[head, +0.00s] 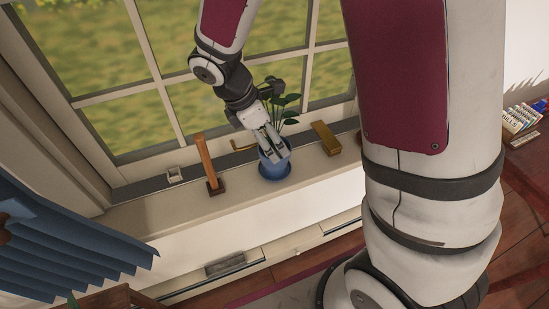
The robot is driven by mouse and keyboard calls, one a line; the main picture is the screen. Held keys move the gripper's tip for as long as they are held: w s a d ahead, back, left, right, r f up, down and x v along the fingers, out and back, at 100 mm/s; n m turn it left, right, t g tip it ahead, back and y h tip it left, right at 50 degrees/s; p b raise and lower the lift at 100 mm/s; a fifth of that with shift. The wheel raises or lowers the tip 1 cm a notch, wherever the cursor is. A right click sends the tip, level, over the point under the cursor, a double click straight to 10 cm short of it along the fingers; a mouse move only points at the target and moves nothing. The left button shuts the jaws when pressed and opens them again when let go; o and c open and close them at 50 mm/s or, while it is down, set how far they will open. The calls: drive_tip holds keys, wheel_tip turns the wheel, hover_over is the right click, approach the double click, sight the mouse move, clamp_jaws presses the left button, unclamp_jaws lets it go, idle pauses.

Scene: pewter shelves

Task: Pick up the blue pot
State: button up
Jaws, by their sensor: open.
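The blue pot (274,168) stands upright on the windowsill in the head view. A green leafy plant (289,103) grows from it, and part of the plant is behind my gripper. My gripper (276,156) points down at the pot, its open fingers over the upper part of the pot. I cannot tell whether the fingers touch the pot or straddle its rim. The far side of the pot is hidden.
On the sill (228,203), a brown upright object (208,163) on a dark base stands left of the pot. A golden block (326,138) lies to the right. The window (150,60) is close behind.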

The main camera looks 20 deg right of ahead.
drive_tip(key=shift+d+x, duration=0.2)
drive_tip(key=shift+x, duration=1.65)
drive_tip(key=shift+r, duration=0.1)
drive_tip(key=c, duration=1.9)
drive_tip(key=shift+c, duration=0.2)
drive_tip(key=shift+w+r, duration=0.1)
drive_tip(key=shift+r, duration=0.5)
drive_tip(key=r, duration=0.2)
drive_tip(key=shift+s+r, duration=0.25)
drive_tip(key=shift+s, duration=0.1)
drive_tip(key=s+r+p, duration=0.1)
drive_tip(key=s+p, duration=0.6)
drive_tip(key=s, duration=0.8)
drive_tip(key=shift+s+d+r, duration=0.15)
drive_tip(key=shift+d+r, duration=0.05)
drive_tip(key=shift+d, duration=0.25)
